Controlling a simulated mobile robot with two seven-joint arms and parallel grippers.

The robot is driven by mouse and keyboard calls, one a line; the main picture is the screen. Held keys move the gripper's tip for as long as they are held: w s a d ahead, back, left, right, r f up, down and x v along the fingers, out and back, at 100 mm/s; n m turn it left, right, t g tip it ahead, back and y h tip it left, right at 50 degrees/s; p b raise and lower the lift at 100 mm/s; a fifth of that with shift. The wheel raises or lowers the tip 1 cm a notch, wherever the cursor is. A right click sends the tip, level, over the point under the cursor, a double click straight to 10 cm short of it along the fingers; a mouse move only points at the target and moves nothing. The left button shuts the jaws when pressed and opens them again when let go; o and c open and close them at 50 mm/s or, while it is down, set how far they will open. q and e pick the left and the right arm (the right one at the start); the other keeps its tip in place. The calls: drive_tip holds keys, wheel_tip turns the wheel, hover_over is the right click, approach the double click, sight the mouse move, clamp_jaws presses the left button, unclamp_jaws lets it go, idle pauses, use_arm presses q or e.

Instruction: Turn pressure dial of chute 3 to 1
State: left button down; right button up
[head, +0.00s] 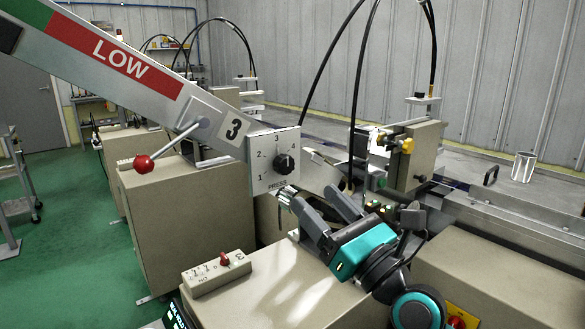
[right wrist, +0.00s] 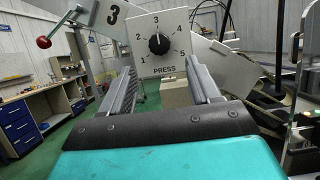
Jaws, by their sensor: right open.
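The pressure dial of chute 3 is a black round knob (head: 284,163) on a pale square plate (head: 262,178) marked 1 to 5 and PRESS. The plate sits on the sloping chute, beside a "3" label (head: 234,130). In the right wrist view the dial (right wrist: 158,43) is ahead of the fingers, and its white mark points up, towards 3. My right gripper (head: 308,193) is open and empty, below and in front of the dial, apart from it. In the right wrist view its two fingers (right wrist: 160,78) stand either side of the line to the dial. My left gripper is out of view.
A lever with a red ball (head: 144,164) sticks out left of the dial. The chute (head: 60,50) carries a red LOW band. A switch box (head: 218,273) sits on the beige cabinet below. A machine block with a yellow knob (head: 407,146) stands to the right.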

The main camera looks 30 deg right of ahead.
sight(287, 169)
drive_tip(key=p+x, duration=0.1)
drive_tip(key=x, duration=0.6)
drive_tip(key=shift+w+p, duration=0.3)
drive_tip(key=shift+w, duration=0.1)
drive_tip(key=c, duration=1)
